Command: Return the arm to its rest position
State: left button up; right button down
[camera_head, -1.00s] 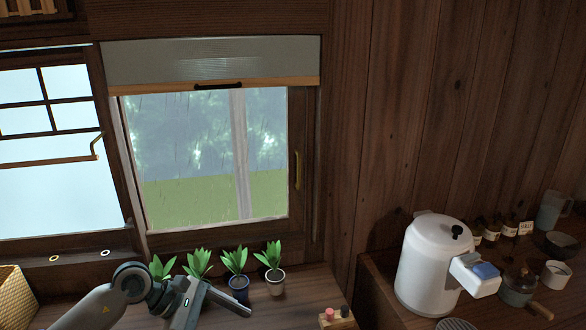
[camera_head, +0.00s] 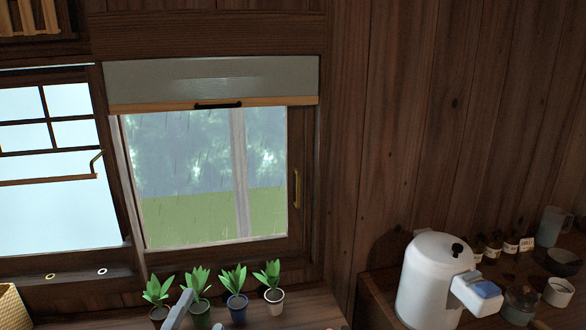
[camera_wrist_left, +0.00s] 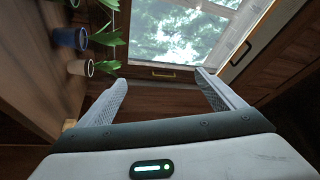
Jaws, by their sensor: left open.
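My left gripper (camera_head: 178,311) shows only as a grey sliver at the bottom edge of the head view, in front of the potted plants. The rest of my left arm is below the picture. In the left wrist view, the two pale fingers of this gripper (camera_wrist_left: 162,80) stand wide apart with nothing between them. My right gripper is in neither view.
Several small potted plants (camera_head: 236,307) line the counter under the window (camera_head: 180,150); in the wrist view they are at the upper left. A grey blind (camera_head: 210,80) covers the window's top. A white water boiler (camera_head: 428,280) stands at right, beside jars and cups.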

pick_arm(q)
jog(key=s+a+f+n+g+y, duration=0.25)
jog(key=s+f+n+g, duration=0.2)
jog(key=f, duration=0.35)
jog(key=s+a+f+n+g+y, duration=0.25)
jog(key=s+a+f+n, duration=0.2)
jog(key=f, duration=0.45)
jog(key=s+d+f+n+g+h, duration=0.1)
jog(key=s+d+f+n+g, duration=0.3)
jog(key=s, duration=0.7)
jog(key=s+a+f+n+g+h, duration=0.1)
jog(key=s+f+g, duration=0.5)
jog(key=s, duration=0.5)
notch_tip(320, 180, down, 30)
jog(key=s, duration=0.1)
jog(key=s+a+f+g, duration=0.1)
jog(key=s+a+f, duration=0.1)
jog(key=s+f, duration=1.4)
jog(key=shift+s+a+f+g, duration=0.25)
jog(key=shift+s+f+g, duration=0.05)
jog(key=shift+s, duration=0.45)
